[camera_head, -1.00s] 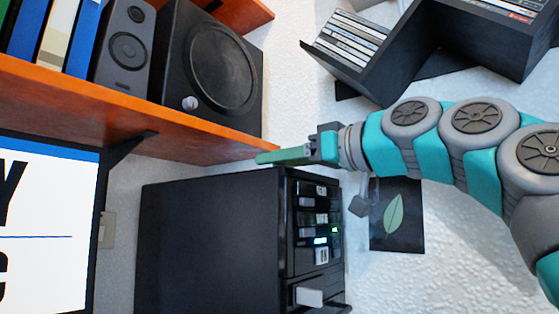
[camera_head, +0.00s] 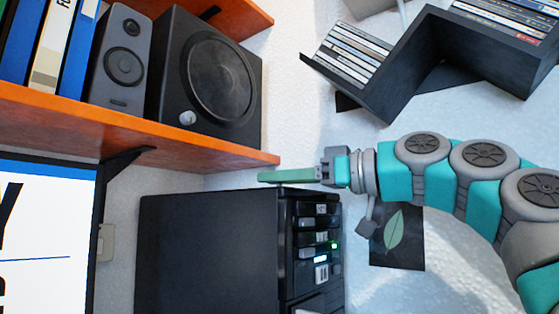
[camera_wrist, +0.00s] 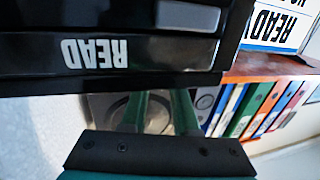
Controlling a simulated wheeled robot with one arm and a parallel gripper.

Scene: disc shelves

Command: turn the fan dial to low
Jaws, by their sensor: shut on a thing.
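The black tower case (camera_head: 210,245) stands below the orange shelf. Its front strip (camera_head: 318,245) carries several small controls, pale labels and a green light. I cannot make out which one is the fan dial. My gripper (camera_head: 262,177) has green fingers that point left, just above the case's top edge in the head view. In the wrist view my gripper's green fingers (camera_wrist: 160,105) run side by side, and their tips are hidden behind the dark front of the case (camera_wrist: 120,55). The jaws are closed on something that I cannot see.
A monitor (camera_head: 45,240) is at the lower left. The orange shelf (camera_head: 190,152) above the case holds a grey speaker (camera_head: 122,65), a black speaker (camera_head: 208,80) and binders (camera_head: 45,50). A dark disc shelf (camera_head: 385,90) is at the upper right. A leaf picture (camera_head: 397,238) is below my arm.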

